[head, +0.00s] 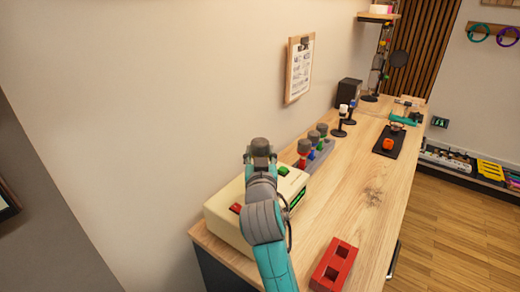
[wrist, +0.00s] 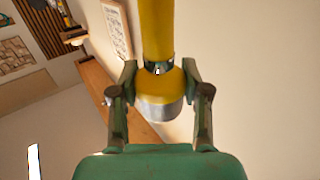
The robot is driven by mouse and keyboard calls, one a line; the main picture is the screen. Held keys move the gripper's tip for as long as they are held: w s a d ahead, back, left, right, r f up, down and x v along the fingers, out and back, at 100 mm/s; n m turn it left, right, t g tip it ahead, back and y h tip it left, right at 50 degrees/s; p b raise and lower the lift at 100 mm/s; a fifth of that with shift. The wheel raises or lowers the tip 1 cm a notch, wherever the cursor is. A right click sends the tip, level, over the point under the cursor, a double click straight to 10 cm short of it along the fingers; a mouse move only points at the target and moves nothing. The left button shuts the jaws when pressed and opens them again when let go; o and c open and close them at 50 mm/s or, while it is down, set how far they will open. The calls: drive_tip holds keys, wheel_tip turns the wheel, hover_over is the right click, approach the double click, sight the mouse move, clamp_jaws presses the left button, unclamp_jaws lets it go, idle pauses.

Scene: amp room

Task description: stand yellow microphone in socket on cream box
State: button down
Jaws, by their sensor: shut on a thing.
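The cream box (head: 226,222) stands at the near left end of the wooden counter, with a red part and a green part on its top. My gripper (head: 260,152) is over the box in the head view, and my arm hides much of the box's middle. In the wrist view my gripper (wrist: 159,72) is shut on the yellow microphone (wrist: 158,28). The microphone's yellow body runs out of the top edge, and a silver band shows at its lower end between the fingers. I cannot make out the socket or whether the microphone touches the box.
A grey rack (head: 318,154) with several coloured microphones stands just behind the box by the wall. A black mat (head: 388,142) with an orange object lies farther back.

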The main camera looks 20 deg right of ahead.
drive_tip(key=shift+f, duration=0.25)
drive_tip(key=shift+c, duration=2.3)
unclamp_jaws()
drive_tip(key=v, duration=1.2)
